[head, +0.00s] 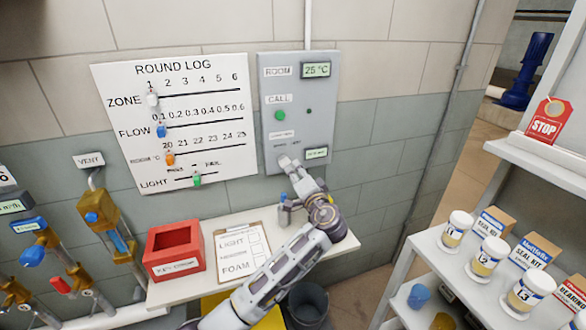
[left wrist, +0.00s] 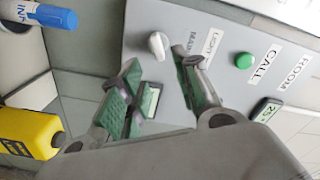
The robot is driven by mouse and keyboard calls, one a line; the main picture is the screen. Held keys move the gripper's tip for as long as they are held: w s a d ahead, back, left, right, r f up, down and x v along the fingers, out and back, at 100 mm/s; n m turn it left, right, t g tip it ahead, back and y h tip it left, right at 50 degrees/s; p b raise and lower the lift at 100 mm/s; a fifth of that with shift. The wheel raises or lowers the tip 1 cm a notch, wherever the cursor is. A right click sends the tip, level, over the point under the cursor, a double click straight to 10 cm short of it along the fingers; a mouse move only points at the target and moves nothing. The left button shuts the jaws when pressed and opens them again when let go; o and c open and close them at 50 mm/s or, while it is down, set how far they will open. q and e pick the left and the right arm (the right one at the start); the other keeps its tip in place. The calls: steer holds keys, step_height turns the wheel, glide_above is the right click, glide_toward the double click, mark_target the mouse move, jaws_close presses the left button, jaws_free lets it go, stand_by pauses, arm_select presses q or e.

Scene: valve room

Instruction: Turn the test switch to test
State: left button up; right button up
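A grey wall panel (head: 322,110) carries the switch, a white knob (left wrist: 158,45) with a label beside it that reads roughly "LIGHT MAIN". No marking that reads "test" is legible. My left gripper (head: 287,172) is at the lower left of the panel and mostly hides the knob in the head view. In the left wrist view its fingers (left wrist: 156,66) are apart, with the knob just beyond and between the tips. I cannot see any contact. A small lit display (head: 317,153) sits right of the knob. My right gripper is not in view.
A green CALL button (head: 280,115) and a room display (head: 316,70) sit higher on the panel. A round log board (head: 215,110) hangs to its left. A shelf below holds a red box (head: 174,250) and clipboard (head: 243,248). White shelving (head: 405,262) with jars stands right.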

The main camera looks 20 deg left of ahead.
arm_select(q)
steer(key=shift+v, duration=2.45)
